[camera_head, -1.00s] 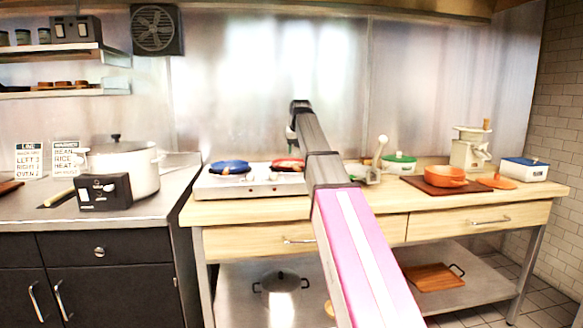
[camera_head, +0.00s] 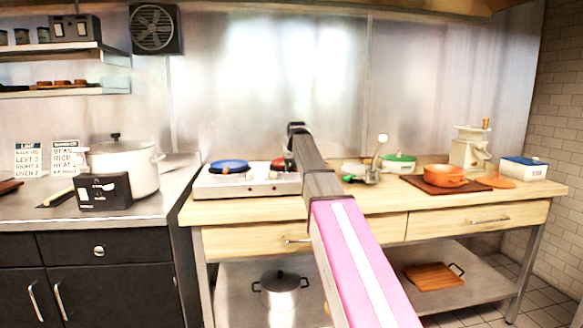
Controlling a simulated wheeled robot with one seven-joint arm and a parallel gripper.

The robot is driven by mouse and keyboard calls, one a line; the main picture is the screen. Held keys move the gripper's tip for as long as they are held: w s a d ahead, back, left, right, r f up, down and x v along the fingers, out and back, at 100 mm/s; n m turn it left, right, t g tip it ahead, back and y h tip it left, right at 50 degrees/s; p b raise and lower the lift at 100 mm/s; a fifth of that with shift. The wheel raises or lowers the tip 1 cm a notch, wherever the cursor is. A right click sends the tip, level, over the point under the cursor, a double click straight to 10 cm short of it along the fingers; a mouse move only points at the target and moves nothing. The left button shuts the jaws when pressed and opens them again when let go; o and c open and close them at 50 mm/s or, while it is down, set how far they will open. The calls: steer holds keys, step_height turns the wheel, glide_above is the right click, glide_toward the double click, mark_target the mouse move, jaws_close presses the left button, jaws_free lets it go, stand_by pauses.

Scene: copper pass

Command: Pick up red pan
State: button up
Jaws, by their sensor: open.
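The red pan (camera_head: 278,165) sits on the right side of the white two-burner hot plate (camera_head: 246,186). My arm hides its right part. The blue pan (camera_head: 229,166) sits on the left burner. My gripper (camera_head: 289,162) points down at the red pan, at its right side in the picture. It shows only as a small dark shape, open, with the fingertips hard to make out. I cannot tell whether it touches the pan.
The hot plate stands on a wooden counter (camera_head: 380,201). To the right are a green-lidded pot (camera_head: 399,164), an orange pot (camera_head: 444,177) on a brown board, a grinder (camera_head: 468,150) and a blue-lidded box (camera_head: 524,169). A large steel pot (camera_head: 128,168) stands left.

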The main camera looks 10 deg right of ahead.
jaws_close()
steer(key=shift+r, duration=0.15)
